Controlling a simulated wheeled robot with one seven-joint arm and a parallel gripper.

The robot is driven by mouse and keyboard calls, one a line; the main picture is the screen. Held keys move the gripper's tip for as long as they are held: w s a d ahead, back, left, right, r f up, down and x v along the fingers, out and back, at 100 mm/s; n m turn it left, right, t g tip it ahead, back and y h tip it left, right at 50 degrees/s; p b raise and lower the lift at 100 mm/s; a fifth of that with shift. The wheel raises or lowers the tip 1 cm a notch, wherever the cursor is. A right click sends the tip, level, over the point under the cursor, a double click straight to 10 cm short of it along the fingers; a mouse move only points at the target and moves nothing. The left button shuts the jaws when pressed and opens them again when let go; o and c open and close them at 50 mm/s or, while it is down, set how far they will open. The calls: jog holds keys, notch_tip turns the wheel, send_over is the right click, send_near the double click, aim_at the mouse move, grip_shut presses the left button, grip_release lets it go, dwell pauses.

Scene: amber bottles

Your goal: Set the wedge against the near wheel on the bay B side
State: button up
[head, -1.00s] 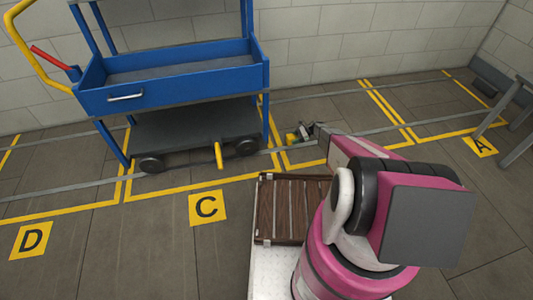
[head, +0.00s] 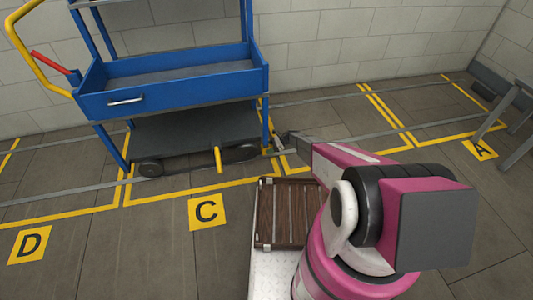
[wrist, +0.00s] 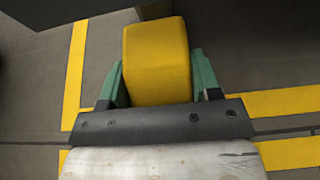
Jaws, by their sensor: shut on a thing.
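A yellow wedge (wrist: 157,62) sits between the two green fingers of my gripper (wrist: 160,78), which is shut on it. In the head view, my gripper (head: 274,146) is low by the right end of the blue cart (head: 175,90), just right of its near right wheel (head: 243,153). The wedge is barely visible there. I cannot tell whether it touches the wheel or the floor. The near left wheel (head: 151,168) stands clear of my arm. A dark shape, likely the cart's underside, fills the wrist view's top left.
The cart stands in the bay marked C (head: 208,212), with a yellow pedal (head: 218,159) at its near side. Sign D (head: 31,243) lies left and sign A (head: 480,148) far right. A brown slatted box (head: 290,213) is in front. The floor right of the cart is open.

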jog(key=shift+s+a, duration=0.2)
jog(key=shift+a, duration=0.4)
jog(key=shift+f, duration=1.7)
jog(key=shift+f, duration=0.2)
jog(key=o, duration=1.1)
